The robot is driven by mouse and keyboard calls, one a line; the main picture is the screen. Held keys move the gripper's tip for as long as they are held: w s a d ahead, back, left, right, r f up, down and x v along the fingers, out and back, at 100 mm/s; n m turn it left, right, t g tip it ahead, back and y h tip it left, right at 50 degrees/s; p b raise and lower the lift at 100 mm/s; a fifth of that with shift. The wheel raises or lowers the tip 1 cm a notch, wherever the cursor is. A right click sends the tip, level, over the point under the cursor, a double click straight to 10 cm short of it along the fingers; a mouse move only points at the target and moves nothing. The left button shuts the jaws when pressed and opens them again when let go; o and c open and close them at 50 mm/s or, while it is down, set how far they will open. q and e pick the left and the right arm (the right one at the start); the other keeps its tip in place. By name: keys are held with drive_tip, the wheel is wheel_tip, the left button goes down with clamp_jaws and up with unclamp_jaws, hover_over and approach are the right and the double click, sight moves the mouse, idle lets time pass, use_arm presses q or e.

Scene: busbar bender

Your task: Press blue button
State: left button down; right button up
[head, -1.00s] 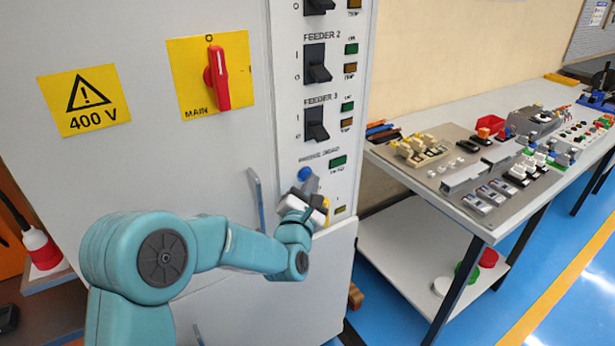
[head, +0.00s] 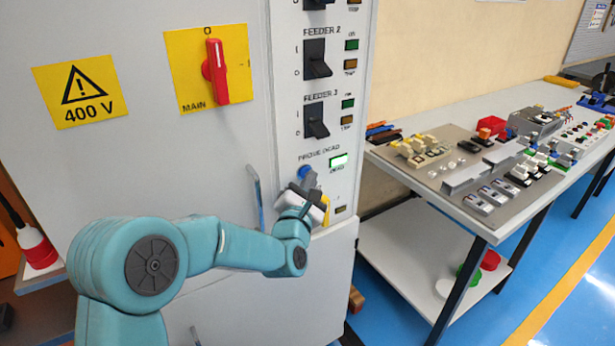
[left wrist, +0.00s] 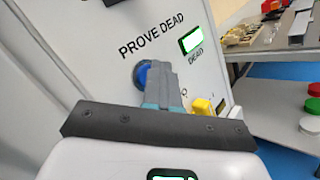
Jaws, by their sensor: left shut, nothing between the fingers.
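The blue button (head: 305,172) sits on the grey cabinet panel under the "PROVE DEAD" label; it also shows in the left wrist view (left wrist: 143,72), partly covered by my fingers. My left gripper (head: 309,181) is shut and empty, with its fingertips at the button, seemingly touching it. In the left wrist view the closed fingers (left wrist: 160,75) overlap the button's right part. The DEAD lamp (head: 338,161) beside the button is lit bright green-white, and it also glows in the left wrist view (left wrist: 192,40). My right gripper is not in view.
A yellow part (left wrist: 200,107) is on the panel just right of my fingers. Feeder switches (head: 316,120) and the red main switch (head: 215,72) are above. A cabinet handle (head: 256,195) is left of my gripper. A bench (head: 470,205) with parts stands at right.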

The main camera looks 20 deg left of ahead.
use_arm(q)
drive_tip(key=shift+s+d+b, duration=0.15)
drive_tip(key=shift+b, duration=0.2)
drive_tip(key=s+d+b, duration=0.3)
drive_tip(key=d+b, duration=0.1)
drive_tip(key=shift+s+d, duration=0.35)
drive_tip(key=shift+d, duration=0.05)
idle(0.6)
